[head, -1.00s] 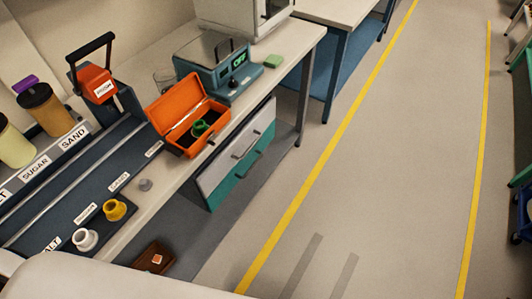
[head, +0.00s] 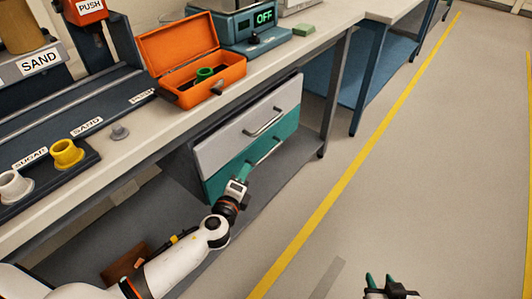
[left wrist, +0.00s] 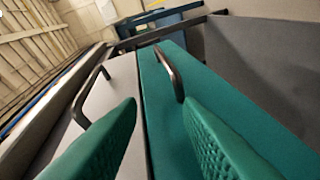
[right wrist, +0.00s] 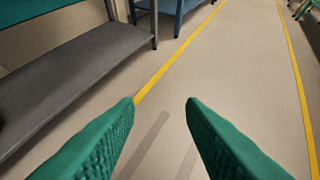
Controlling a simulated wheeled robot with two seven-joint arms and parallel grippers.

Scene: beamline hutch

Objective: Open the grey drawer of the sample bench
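The grey drawer (head: 240,138) is the upper of two drawers under the sample bench (head: 180,118), with a bar handle (head: 265,123). A teal drawer (head: 280,150) with its own bar handle (head: 265,153) sits below it. Both look shut. My left gripper (head: 243,172) is in front of the teal drawer, below the grey one. In the left wrist view its fingers are apart and empty; the grey handle (left wrist: 90,98) is to the left and the teal handle (left wrist: 169,75) lies ahead, between the fingertips' directions. My right gripper (head: 385,283) is open and empty over the floor.
On the bench stand an orange box (head: 190,60), a balance reading OFF (head: 245,22), and yellow (head: 66,153) and white (head: 14,186) cups. A lower shelf (head: 285,170) runs beneath the drawers. The floor (head: 430,150) to the right is clear.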

